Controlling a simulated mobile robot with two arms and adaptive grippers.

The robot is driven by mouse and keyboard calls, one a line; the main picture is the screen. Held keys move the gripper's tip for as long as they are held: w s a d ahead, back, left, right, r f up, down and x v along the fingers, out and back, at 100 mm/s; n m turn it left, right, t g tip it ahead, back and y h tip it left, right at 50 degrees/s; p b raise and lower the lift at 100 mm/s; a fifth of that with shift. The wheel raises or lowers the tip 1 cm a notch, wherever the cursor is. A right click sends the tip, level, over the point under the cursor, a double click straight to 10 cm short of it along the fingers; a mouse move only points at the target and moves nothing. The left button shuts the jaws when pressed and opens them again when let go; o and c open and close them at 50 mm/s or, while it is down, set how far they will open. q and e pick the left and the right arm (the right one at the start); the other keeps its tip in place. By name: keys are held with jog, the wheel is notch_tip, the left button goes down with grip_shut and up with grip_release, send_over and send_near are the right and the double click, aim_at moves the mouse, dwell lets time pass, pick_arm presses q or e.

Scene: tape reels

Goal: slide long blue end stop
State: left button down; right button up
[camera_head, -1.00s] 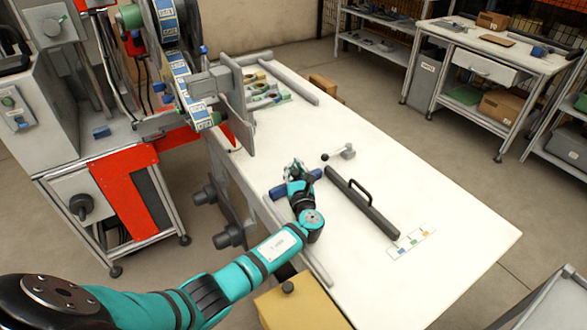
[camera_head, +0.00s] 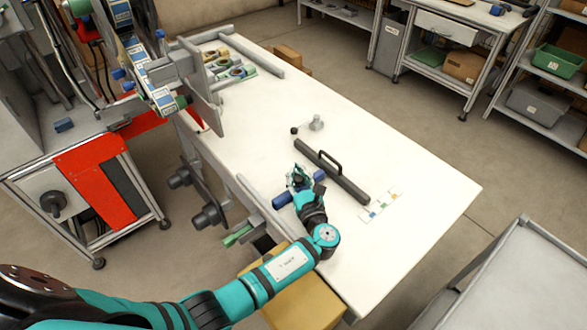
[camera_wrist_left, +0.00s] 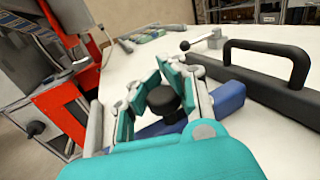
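The long blue end stop (camera_head: 283,198) lies across the near-left part of the white table, beside the black bar with a handle. In the left wrist view it is a blue bar (camera_wrist_left: 228,98) with a round black knob (camera_wrist_left: 164,101). My left gripper (camera_head: 299,178) is over the bar's middle and hides that part in the head view. In the left wrist view its fingers (camera_wrist_left: 165,88) flank the knob closely on both sides and appear shut on it. My right gripper is in neither view.
The black bar (camera_head: 340,178) lies just right of the end stop. A small grey lever piece (camera_head: 316,123) and a colour-marked strip (camera_head: 381,204) are on the table. A yellow box (camera_head: 292,289) stands by the near edge. The table's right side is clear.

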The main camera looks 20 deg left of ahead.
aim_at(297, 182)
pick_arm(q)
jog(key=shift+s+a+f, duration=0.25)
jog(key=shift+a+f, duration=0.1)
jog(key=c, duration=1.1)
grip_release()
jog(key=shift+s+a+r, duration=0.1)
jog(key=shift+r, duration=0.1)
jog(key=shift+o, duration=0.2)
jog(key=shift+d, duration=0.25)
jog(key=v, duration=0.7)
jog(key=shift+s, duration=0.1)
jog(key=shift+o, duration=0.2)
jog(key=shift+r, duration=0.1)
